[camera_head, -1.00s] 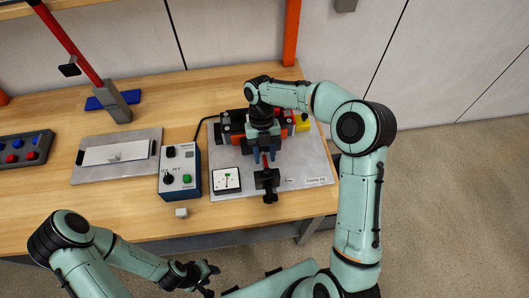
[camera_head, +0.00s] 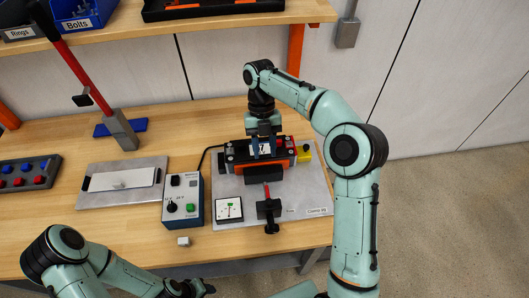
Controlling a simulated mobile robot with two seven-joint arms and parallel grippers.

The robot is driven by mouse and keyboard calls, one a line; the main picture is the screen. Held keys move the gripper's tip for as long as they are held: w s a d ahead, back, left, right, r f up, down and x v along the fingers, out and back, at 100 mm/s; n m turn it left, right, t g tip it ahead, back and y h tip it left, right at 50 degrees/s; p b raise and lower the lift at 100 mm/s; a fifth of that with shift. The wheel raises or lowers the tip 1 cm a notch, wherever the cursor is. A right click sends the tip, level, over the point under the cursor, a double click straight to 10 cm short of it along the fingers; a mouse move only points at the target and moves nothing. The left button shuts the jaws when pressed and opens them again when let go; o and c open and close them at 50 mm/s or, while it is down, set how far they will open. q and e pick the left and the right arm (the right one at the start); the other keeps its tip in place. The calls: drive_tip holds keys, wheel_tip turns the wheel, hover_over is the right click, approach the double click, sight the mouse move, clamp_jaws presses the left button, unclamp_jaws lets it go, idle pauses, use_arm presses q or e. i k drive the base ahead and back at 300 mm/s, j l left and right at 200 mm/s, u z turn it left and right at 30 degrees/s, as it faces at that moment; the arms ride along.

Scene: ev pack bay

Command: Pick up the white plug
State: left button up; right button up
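A small pale block (camera_head: 184,241) stands on the bench near its front edge. Another small whitish piece (camera_head: 119,184) lies on the white plate at the left. I cannot tell for sure which is the white plug. My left gripper (camera_head: 198,288) is low at the bottom edge, in front of the bench, and partly cut off.
The black and orange unit (camera_head: 284,160) sits on a grey base plate (camera_head: 318,200) with a black clamp (camera_head: 268,208) and a meter (camera_head: 229,209). A control box (camera_head: 183,200) stands left of it.

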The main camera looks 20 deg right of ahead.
sight(183, 240)
drive_tip(key=k, duration=1)
